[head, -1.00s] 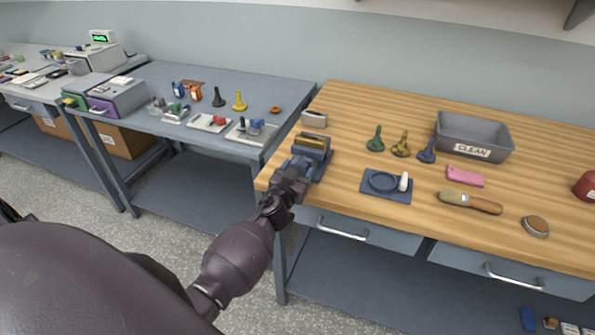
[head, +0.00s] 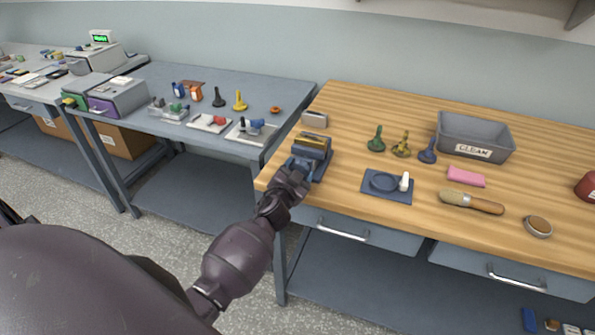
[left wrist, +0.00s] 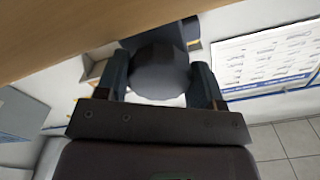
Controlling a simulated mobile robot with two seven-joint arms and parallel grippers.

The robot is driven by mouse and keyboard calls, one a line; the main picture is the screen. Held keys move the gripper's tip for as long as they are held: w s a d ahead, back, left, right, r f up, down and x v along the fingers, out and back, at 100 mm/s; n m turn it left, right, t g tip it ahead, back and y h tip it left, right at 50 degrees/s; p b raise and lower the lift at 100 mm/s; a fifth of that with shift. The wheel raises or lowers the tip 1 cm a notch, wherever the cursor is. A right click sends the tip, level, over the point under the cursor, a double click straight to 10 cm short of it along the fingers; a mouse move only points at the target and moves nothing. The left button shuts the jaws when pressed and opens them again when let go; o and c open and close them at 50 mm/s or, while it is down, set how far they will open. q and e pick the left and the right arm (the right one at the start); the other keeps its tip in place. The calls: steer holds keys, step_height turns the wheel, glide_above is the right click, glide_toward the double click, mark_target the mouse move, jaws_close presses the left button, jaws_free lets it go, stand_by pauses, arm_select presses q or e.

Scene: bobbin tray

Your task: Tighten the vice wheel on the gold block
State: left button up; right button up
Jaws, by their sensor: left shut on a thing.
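The vice (head: 321,166) stands at the left end of the wooden bench, with the gold block (head: 312,139) between its jaws. My left gripper (head: 300,165) is at the front of the vice, where the arm hides the wheel in the head view. In the left wrist view, the dark grey rounded wheel (left wrist: 158,74) sits between the two fingers of my left gripper (left wrist: 160,82), which is shut on it. My right gripper is in neither view.
A small grey block (head: 314,120) lies behind the vice. A blue plate with a ring and white peg (head: 387,186) is to the right, with green, gold and blue stamp-like pieces (head: 401,146) behind it.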

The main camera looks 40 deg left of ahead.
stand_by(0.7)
arm_select(q)
steer(key=o, duration=0.9)
steer(key=shift+s, duration=0.1)
steer(key=v, duration=1)
steer(key=shift+s, duration=0.35)
